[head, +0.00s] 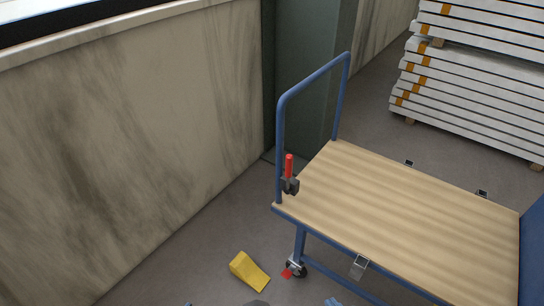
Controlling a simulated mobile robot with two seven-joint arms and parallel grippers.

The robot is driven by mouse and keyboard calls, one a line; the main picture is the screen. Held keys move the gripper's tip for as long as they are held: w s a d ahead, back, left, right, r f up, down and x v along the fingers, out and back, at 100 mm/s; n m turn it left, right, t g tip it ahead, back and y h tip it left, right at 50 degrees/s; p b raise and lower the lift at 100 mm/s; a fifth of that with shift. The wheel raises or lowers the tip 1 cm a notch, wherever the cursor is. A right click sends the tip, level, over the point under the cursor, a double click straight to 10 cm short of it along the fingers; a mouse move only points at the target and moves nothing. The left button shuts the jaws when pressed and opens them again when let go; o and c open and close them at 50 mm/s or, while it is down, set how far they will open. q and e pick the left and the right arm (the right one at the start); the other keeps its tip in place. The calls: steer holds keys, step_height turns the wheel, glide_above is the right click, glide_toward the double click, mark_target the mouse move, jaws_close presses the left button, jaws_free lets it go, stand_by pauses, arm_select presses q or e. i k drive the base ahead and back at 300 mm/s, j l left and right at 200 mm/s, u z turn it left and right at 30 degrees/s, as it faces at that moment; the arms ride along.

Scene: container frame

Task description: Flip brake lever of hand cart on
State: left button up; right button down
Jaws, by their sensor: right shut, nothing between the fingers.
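The hand cart (400,215) has a pale wooden deck and a blue tube frame, with an upright push handle (281,130) at its left end. A brake lever with a red grip (289,165) sits on a dark bracket at the near handle post, its grip pointing up. A caster (297,267) with a small red piece (287,273) beside it shows under the near left corner. Only slivers at the bottom edge may belong to my right gripper; its fingertips are hard to make out. It is shut, empty and well below the lever. My left gripper is out of view.
A yellow wedge (248,270) lies on the floor left of the caster. A stained wall (130,140) runs along the left, with a dark green column (312,90) behind the handle. Stacked white panels (470,90) stand at the back right. Floor left of the cart is mostly clear.

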mark_target(287, 189)
steer(key=i+j+z, duration=0.1)
steer(key=i+j, duration=0.55)
steer(key=j, duration=0.15)
steer(key=z, duration=0.05)
